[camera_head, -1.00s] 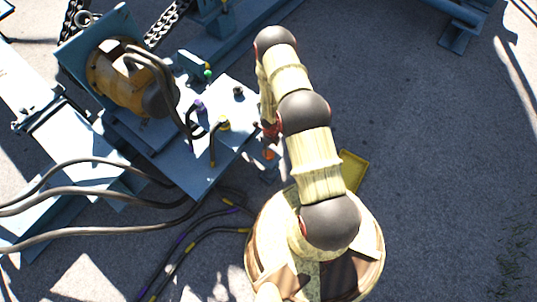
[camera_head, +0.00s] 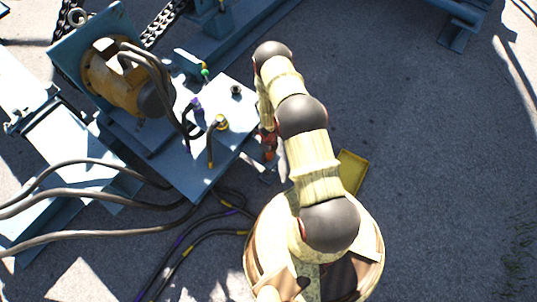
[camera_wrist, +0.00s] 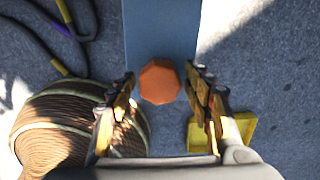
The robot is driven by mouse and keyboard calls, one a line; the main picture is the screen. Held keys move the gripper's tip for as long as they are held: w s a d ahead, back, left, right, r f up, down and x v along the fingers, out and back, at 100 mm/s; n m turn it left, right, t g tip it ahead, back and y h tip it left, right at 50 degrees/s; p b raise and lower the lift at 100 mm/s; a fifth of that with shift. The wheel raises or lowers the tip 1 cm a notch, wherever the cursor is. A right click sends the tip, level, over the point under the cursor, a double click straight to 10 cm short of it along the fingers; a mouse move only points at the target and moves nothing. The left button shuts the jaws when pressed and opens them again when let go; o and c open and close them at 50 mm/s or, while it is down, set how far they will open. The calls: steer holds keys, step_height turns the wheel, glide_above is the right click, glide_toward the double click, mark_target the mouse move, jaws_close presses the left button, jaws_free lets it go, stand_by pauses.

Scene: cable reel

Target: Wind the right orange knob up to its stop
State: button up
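One orange knob (camera_wrist: 159,82), faceted and rounded, shows in the wrist view against a blue panel (camera_wrist: 162,30). My gripper (camera_wrist: 159,74) has one finger on each side of it, with a small gap to the knob on both sides. The fingers are apart and not closed on it. In the head view a small orange-red spot (camera_head: 269,155) shows at the right edge of the blue reel frame, beside my arm; I cannot tell whether it is the knob. My gripper is mostly hidden under my arm there. I see no second orange knob.
The blue bench (camera_head: 232,118) carries a yellow motor (camera_head: 113,80), hoses and small fittings left of my arm. Black cables (camera_head: 90,191) lie at lower left. A yellow tray (camera_head: 352,171) lies on the ground beside my arm. The asphalt to the right is clear.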

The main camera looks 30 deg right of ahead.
steer(key=c, duration=0.9)
steer(key=shift+n, duration=0.3)
steer(key=n, duration=0.3)
steer(key=shift+n+p, duration=0.3)
steer(key=shift+p, duration=0.05)
steer(key=n, duration=0.4)
steer(key=shift+n, duration=0.3)
steer(key=n, duration=0.4)
steer(key=shift+n, duration=2.1)
steer(key=o, duration=1.1)
